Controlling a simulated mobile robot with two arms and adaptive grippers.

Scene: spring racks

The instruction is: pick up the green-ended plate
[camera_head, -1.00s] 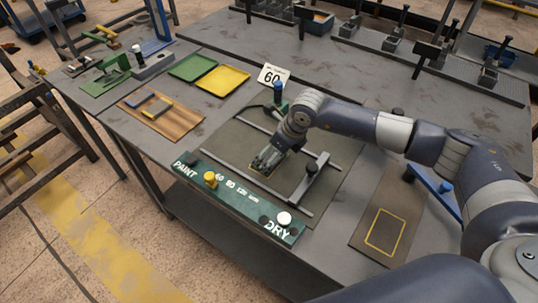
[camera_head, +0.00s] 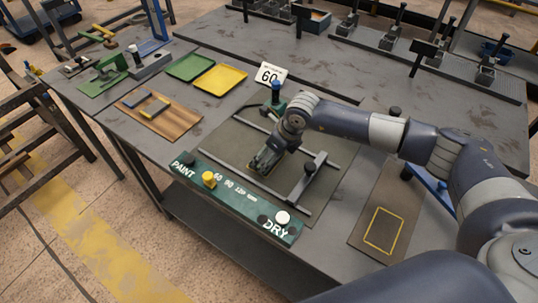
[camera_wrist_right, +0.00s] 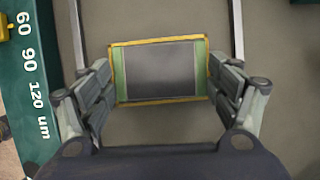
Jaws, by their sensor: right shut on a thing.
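The green-ended plate (camera_wrist_right: 160,72) shows in the right wrist view as a dark grey rectangle with a green strip at each end. It lies flat within a yellow outline (camera_wrist_right: 160,101) on the dark mat. My right gripper (camera_wrist_right: 160,78) has its fingers at the two green ends, shut on the plate. In the head view the right gripper (camera_head: 260,164) is low over the mat between two rails, and it hides most of the plate. My left gripper is in neither view.
A green PAINT/DRY gauge bar (camera_head: 236,199) with a yellow knob (camera_head: 209,179) runs along the front. A rail slider (camera_head: 308,172) is right of the gripper. An empty yellow outline (camera_head: 384,230) is at right.

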